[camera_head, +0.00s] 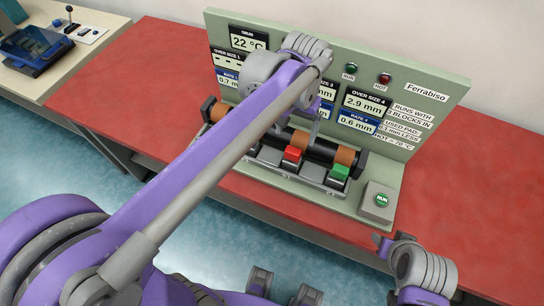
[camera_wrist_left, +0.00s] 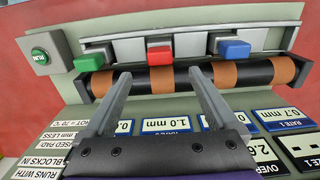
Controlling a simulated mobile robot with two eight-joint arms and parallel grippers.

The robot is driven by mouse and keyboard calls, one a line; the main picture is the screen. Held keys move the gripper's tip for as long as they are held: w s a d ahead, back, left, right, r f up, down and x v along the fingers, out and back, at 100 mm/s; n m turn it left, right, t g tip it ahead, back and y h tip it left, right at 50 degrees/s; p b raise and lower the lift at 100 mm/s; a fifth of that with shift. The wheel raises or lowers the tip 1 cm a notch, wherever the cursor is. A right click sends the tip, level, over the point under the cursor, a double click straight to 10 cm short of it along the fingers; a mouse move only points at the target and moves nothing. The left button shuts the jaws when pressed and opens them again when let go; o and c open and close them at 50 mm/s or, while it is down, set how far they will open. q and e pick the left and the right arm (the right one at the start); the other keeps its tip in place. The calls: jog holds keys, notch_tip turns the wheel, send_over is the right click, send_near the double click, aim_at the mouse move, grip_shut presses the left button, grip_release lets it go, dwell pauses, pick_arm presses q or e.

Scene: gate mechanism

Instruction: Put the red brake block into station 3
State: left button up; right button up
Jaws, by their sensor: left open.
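The red brake block (camera_head: 292,154) sits in front of the roller, in line with its second copper-coloured band from the right in the head view. That place appears to be station 3. In the left wrist view the red block (camera_wrist_left: 160,52) shows beyond the roller, between my fingers. My left gripper (camera_wrist_left: 160,78) is open and empty, its fingertips at the roller and apart from the block. In the head view the left arm hides much of the panel and roller. Part of my right arm shows at the lower right; its jaw state is unclear.
A green block (camera_head: 338,172) sits right of the red one. A blue block (camera_wrist_left: 233,47) sits on its other side. The roller (camera_wrist_left: 255,74), the upright panel (camera_head: 440,88) and the RUN button box (camera_head: 379,201) stand close by. The red table (camera_head: 440,190) is clear at right.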

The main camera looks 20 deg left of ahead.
pick_arm(q)
jog(key=s+a+f+t, duration=0.2)
jog(key=s+a+f, duration=0.1)
jog(key=s+f, duration=0.2)
jog(key=s+a+f+t, duration=0.3)
jog(key=s+f, duration=0.2)
jog(key=s, duration=0.4)
jog(key=shift+s+a, duration=0.3)
dwell(1.1)
